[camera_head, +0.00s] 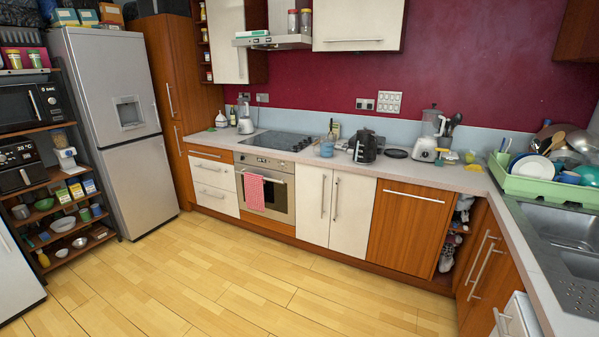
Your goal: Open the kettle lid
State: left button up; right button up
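A black kettle (365,147) stands upright on the counter, right of the hob, against the back wall side. It is small in the view, and I cannot tell whether its lid is open or shut. A black round disc (396,153) lies flat on the counter just right of it; I cannot tell what it is. Neither of my grippers shows in the head view.
A hob (275,140) is left of the kettle, above an oven with a red checked towel (254,191). A blender (428,138) stands to its right. A green dish rack (540,183) stands by the sink. The wooden floor (210,270) is clear.

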aim_at(365, 132)
jog(key=i+j+z, duration=0.1)
jog(key=i+z, duration=0.2)
jog(key=i, duration=0.6)
jog(key=i+z, duration=0.35)
jog(key=i, duration=0.5)
jog(key=i+l+u, duration=0.1)
jog(key=i, duration=0.3)
jog(key=i+l+u, duration=0.1)
jog(key=i+l, duration=0.7)
jog(key=l, duration=0.2)
jog(key=i+l+u, duration=0.1)
jog(key=i+l, duration=0.2)
jog(key=l, duration=0.1)
